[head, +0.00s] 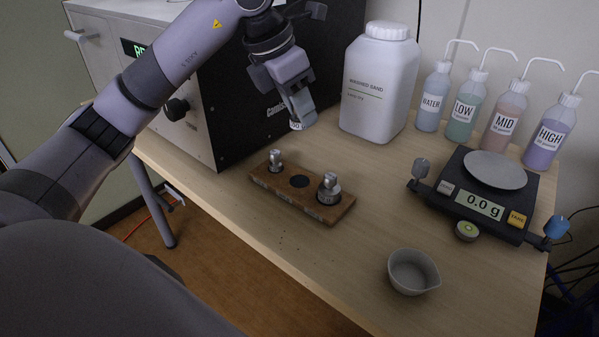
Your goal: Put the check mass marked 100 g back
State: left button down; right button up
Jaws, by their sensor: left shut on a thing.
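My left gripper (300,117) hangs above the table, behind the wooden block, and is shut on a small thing. Only a pale, partly legible marking (296,126) on this thing shows below the fingers; it appears to be the check mass. The wooden block (322,212) lies on the table and has a row of round seats. A smaller metal mass (275,160) stands in its left seat and a larger metal mass (329,188) in its right seat. The middle seat (299,181) is empty. My right gripper is not in view.
A black balance (447,191) reading 0.0 g stands at right with an empty pan (496,170). A grey bowl (413,272) sits at the front. A white sand jug (378,85) and several wash bottles (505,115) stand behind. A dark-fronted machine (225,100) is at left.

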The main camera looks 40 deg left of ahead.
aim_at(293, 128)
pick_arm(q)
notch_tip(293, 128, down, 7)
jog(key=shift+r+b, duration=0.15)
jog(key=shift+b, duration=0.45)
jog(key=shift+f, duration=0.55)
notch_tip(293, 128, down, 4)
jog(key=shift+f+b, duration=0.1)
jog(key=shift+b, duration=0.55)
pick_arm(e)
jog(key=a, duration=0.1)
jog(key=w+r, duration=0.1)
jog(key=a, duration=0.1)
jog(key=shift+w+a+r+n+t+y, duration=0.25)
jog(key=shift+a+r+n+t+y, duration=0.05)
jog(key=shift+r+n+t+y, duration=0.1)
pick_arm(q)
jog(key=shift+f, duration=0.15)
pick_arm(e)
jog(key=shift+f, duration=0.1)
pick_arm(q)
jog(key=c, duration=0.8)
grip_release()
